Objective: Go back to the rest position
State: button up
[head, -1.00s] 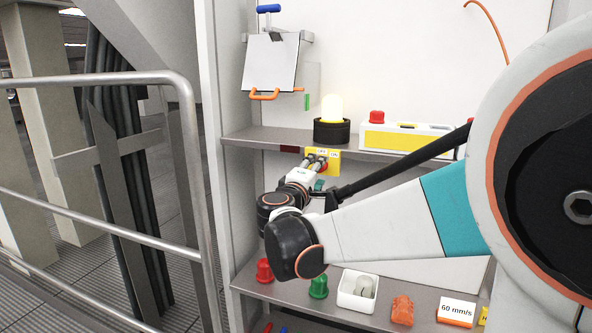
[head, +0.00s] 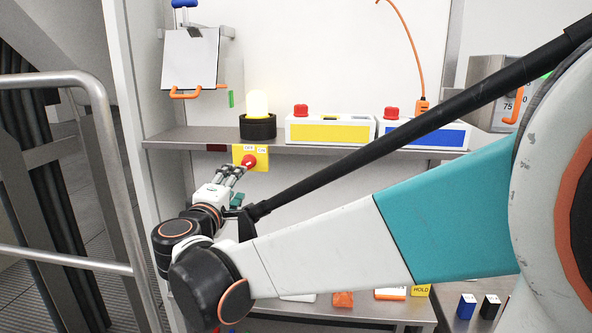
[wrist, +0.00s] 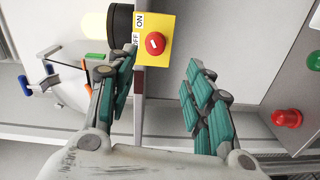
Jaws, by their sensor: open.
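My gripper (head: 236,174) is open and empty in front of the yellow switch plate (head: 262,153) with its red knob (head: 249,161), in the head view. In the wrist view the green-padded fingers of my gripper (wrist: 160,68) are spread wide. The red knob (wrist: 155,43) lies beyond the gap between them, apart from both, on the yellow plate (wrist: 158,22) marked OFF and ON. My arm reaches across the head view from the right and covers part of the lower shelf.
A lit lamp (head: 257,104) on a black base and boxes with yellow (head: 330,134) and blue (head: 425,139) panels stand on the upper shelf (head: 190,140). A clipboard (head: 190,58) hangs at upper left. A metal railing (head: 118,160) stands at the left.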

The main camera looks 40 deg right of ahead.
jog(key=s+a+f+m+g+y+b, duration=0.1)
jog(key=s+f+m+g+y+b, duration=0.15)
jog(key=s+f, duration=0.4)
jog(key=s+a+f+m+g+y+b, duration=0.1)
jog(key=s+f+y+b, duration=0.25)
jog(key=f, duration=0.55)
jog(key=s+a+f+m+y+b, duration=0.3)
jog(key=s+a+f+y+b, duration=0.2)
jog(key=s+a+f, duration=0.6)
notch_tip(320, 180, down, 2)
jog(key=shift+a+g+y, duration=0.45)
jog(key=shift+a+y, duration=0.2)
jog(key=shift+y, duration=0.55)
